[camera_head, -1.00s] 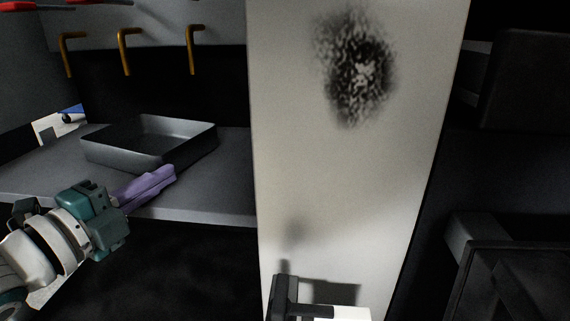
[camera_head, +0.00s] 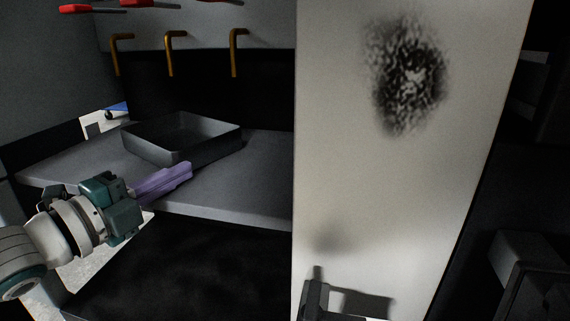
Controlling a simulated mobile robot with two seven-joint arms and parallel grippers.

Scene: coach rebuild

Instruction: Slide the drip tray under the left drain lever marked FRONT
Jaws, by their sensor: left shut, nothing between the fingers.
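The drip tray (camera_head: 182,153), a dark grey open rectangular pan, sits on a grey shelf (camera_head: 245,189) at the left. My left gripper (camera_head: 188,172) has purple fingers, shut and empty, with the tips just in front of the tray's near side; I cannot tell whether they touch it. Red lever handles (camera_head: 75,9) show at the top left edge, with another red handle (camera_head: 137,3) to the right; no FRONT mark is readable. My right gripper is not in view.
Several orange-brown bent pipes (camera_head: 174,52) hang above and behind the tray. A pale panel (camera_head: 400,190) with a dark smudge stands right of the shelf. A dark open space lies below the shelf edge.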

